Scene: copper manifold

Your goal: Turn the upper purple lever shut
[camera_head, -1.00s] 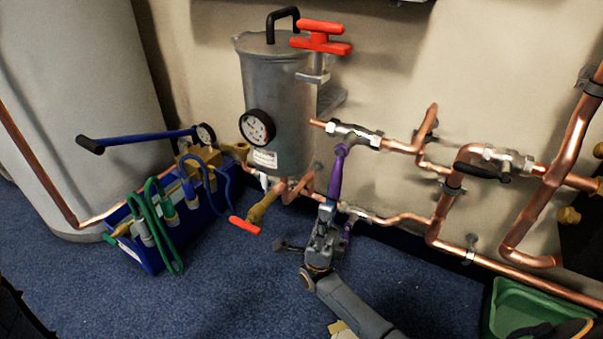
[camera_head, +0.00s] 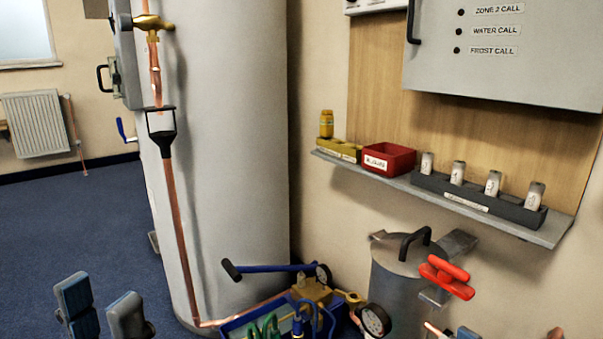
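The upper purple lever is not in view now; its place lies below the bottom edge. Only the copper pipe end (camera_head: 432,329) near its valve shows at the bottom. My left gripper (camera_head: 100,300) is at the bottom left, over the blue floor. Its two grey fingers stand apart with nothing between them, far from the pipework. A small blue-grey piece at the bottom edge, just right of the pipe end, looks like a fingertip of my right gripper (camera_head: 467,333). The rest of that gripper is cut off, so I cannot tell its state.
A tall white cylinder (camera_head: 235,150) and a wall shelf (camera_head: 545,232) with small containers stand behind. Floor at left is open.

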